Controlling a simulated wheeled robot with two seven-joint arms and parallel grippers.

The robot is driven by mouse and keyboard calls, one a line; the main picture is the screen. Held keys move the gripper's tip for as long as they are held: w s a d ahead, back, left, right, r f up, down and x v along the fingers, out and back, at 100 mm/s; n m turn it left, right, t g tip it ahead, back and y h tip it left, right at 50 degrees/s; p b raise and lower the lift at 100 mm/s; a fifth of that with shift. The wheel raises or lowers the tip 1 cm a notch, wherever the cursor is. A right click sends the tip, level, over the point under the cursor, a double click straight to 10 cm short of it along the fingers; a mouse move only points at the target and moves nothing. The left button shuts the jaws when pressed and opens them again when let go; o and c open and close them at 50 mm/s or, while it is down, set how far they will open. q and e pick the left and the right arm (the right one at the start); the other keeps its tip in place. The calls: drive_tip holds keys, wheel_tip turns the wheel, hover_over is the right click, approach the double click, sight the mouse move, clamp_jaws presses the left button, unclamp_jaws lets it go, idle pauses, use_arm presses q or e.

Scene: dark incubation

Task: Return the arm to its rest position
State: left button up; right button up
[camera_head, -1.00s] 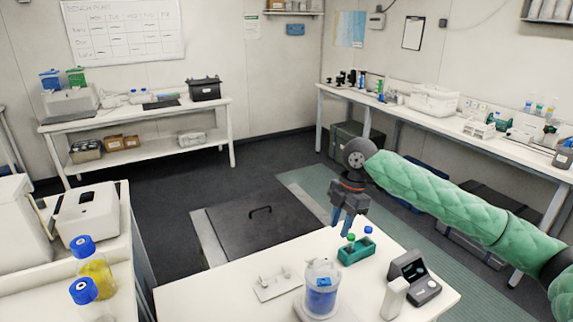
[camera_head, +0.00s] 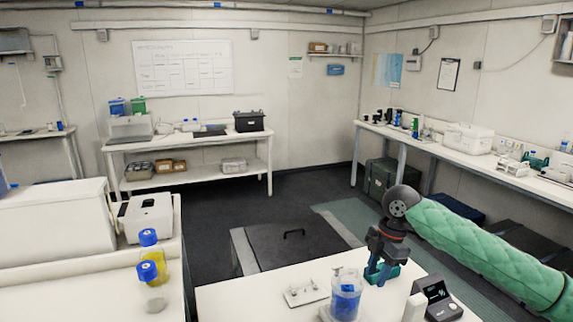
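My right arm, in a green quilted sleeve, comes in from the right edge of the head view. Its gripper (camera_head: 378,272) points down above the near white table (camera_head: 250,297), in front of a small teal rack (camera_head: 392,272) that it mostly hides. I cannot tell whether its fingers are apart or hold anything. A clear jar with blue contents (camera_head: 345,296) stands on the table to the left of the gripper. My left gripper is not in view.
A dark device with a screen (camera_head: 437,298) stands right of the jar. A flat white holder (camera_head: 306,292) lies left of it. Blue-capped bottles (camera_head: 151,258) stand on the left bench. A dark floor hatch (camera_head: 290,246) lies behind the table.

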drive_tip(key=s+a+f+m+t+y, duration=0.1)
drive_tip(key=s+a+f+m, duration=0.2)
drive_tip(key=s+a+f, duration=0.5)
drive_tip(key=s+a+f+m+t+y, duration=0.15)
drive_tip(key=s+a+f+m, duration=0.3)
drive_tip(key=f, duration=0.65)
drive_tip(key=s+d+f+m+t+h, duration=0.1)
drive_tip(key=s+d+f+m, duration=0.25)
drive_tip(key=s, duration=0.35)
drive_tip(key=s+d+f+m+h, duration=0.25)
drive_tip(key=s+d+m, duration=0.2)
drive_tip(key=s, duration=0.25)
drive_tip(key=s+d+f+m+t+h, duration=0.1)
drive_tip(key=s+d+f+m, duration=0.25)
drive_tip(key=s, duration=0.45)
wheel_tip(320, 180, down, 22)
drive_tip(key=w+a+f+g, duration=0.1)
drive_tip(key=a, duration=0.1)
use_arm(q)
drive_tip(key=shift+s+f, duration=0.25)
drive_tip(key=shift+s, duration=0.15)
use_arm(e)
drive_tip(key=s+f, duration=0.3)
drive_tip(key=f, duration=0.8)
drive_tip(key=s+a+f+g, duration=0.1)
drive_tip(key=s+f, duration=0.2)
drive_tip(key=f, duration=0.7)
drive_tip(key=shift+s+f+m, duration=0.3)
drive_tip(key=shift+s+f, duration=0.05)
drive_tip(key=shift+s, duration=0.05)
